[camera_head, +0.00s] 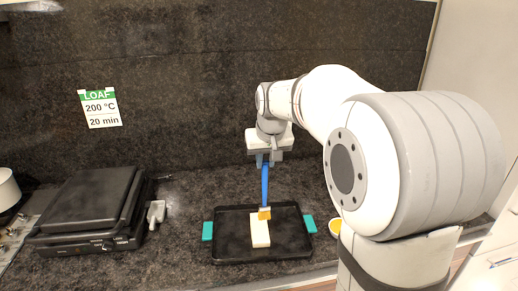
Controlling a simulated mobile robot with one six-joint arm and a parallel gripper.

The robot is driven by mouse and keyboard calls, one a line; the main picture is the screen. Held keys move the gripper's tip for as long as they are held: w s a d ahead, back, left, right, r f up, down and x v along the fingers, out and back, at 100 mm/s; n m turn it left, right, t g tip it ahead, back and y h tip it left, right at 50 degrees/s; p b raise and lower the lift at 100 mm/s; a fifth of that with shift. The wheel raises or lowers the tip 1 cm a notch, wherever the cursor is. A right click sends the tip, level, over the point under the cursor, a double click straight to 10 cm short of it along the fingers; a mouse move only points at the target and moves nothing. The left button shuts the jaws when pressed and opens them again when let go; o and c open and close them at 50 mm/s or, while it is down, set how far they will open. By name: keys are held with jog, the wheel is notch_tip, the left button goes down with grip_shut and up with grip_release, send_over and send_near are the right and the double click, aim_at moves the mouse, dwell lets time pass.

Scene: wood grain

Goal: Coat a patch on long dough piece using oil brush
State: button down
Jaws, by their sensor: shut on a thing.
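My gripper (266,157) is shut on the blue handle of the oil brush (265,184) and holds it about upright, head down. The brush's yellow-orange head (264,214) is over the far end of the long dough piece (260,233). I cannot tell whether the bristles touch the dough. The dough is a pale, narrow block lying on a black tray (231,246) with teal handles. No oil patch can be made out on the dough at this size.
A small bowl with yellow contents (335,227) stands right of the tray, partly hidden by my arm. A black grill (88,210) stands at the left, with a small light object (156,212) beside it. A LOAF sign (100,108) hangs on the wall.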

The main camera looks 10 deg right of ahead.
aim_at(266, 174)
jog(key=shift+w+r, duration=0.1)
jog(key=shift+r, duration=0.2)
jog(key=shift+d+f, duration=0.15)
jog(key=shift+f+b, duration=1.75)
jog(key=shift+f, duration=0.5)
